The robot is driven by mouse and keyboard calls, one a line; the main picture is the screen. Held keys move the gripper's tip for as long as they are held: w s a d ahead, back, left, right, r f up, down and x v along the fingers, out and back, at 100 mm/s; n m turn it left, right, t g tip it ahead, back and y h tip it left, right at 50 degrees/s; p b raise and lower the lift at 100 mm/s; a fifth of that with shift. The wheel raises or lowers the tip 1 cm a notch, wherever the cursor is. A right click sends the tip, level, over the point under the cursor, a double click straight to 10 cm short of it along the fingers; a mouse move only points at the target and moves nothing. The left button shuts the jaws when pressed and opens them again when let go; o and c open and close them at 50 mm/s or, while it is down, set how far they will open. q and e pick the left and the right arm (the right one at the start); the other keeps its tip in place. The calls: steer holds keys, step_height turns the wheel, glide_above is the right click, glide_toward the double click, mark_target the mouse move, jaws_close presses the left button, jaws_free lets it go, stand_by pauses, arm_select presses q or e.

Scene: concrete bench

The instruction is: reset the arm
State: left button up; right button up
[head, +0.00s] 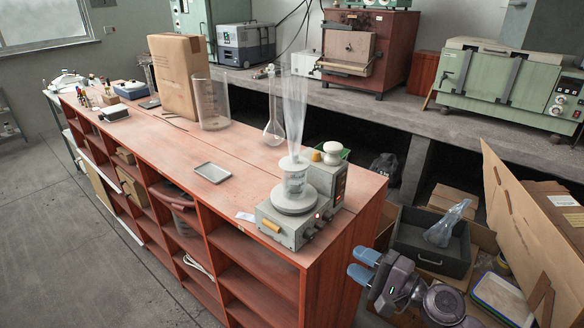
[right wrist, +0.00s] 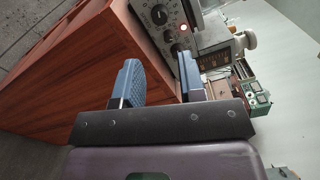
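My right gripper (head: 363,265) is at the lower right of the head view, beside the near right end of the red-brown wooden shelf bench (head: 345,235). Its two blue fingers are apart with nothing between them. In the right wrist view the open fingers (right wrist: 157,84) also show, with the bench's side panel (right wrist: 75,75) and a grey instrument with knobs (right wrist: 165,25) beyond them. My left gripper is not in the head view.
The hotplate (head: 290,220) carries a glass beaker and a tall clear vessel. A dark crate (head: 430,250) and a leaning cardboard sheet (head: 525,230) crowd the right side. Floor at left is clear.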

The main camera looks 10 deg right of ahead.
step_height(320, 180, down, 8)
steer(key=s+d+r+n+h, duration=0.1)
steer(key=s+d+n+h, duration=0.1)
steer(key=n+h, duration=0.65)
steer(key=s+f+n+g+h, duration=0.1)
steer(key=s+f+n, duration=0.2)
steer(key=s+f, duration=0.3)
steer(key=s+d+f+n+g+h, duration=0.1)
steer(key=s+f+n+g, duration=0.1)
steer(key=s+f, duration=0.4)
steer(key=s+n, duration=0.1)
steer(key=s, duration=0.3)
steer(key=shift+s+d, duration=0.2)
steer(key=shift+d, duration=0.05)
